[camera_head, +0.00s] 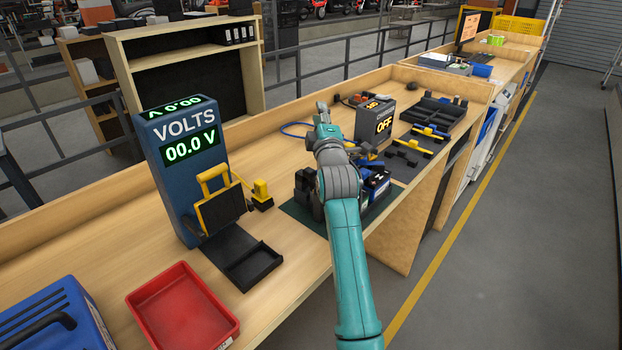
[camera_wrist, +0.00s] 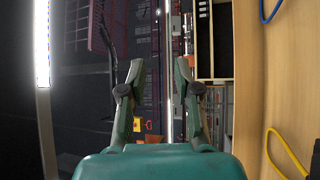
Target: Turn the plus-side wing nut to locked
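The plus-side wing nut cannot be made out; my arm covers part of the area around the dark battery (camera_head: 377,182) on the green mat (camera_head: 296,212). In the wrist view my gripper (camera_wrist: 158,82) is open, with its two green fingers spread and nothing between them. It faces away from the battery, toward the shelving and floor behind the bench. In the head view my arm reaches over the mat, and its wrist end is above the bench behind the battery. The finger tips are not clear there.
A box reading OFF (camera_head: 371,128) stands behind the battery. Black trays (camera_head: 440,112) lie to the right. The VOLTS meter (camera_head: 183,160) reads 00.0 V at left, with a black-and-yellow fixture (camera_head: 222,209) beside it. A red bin (camera_head: 182,308) is in front.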

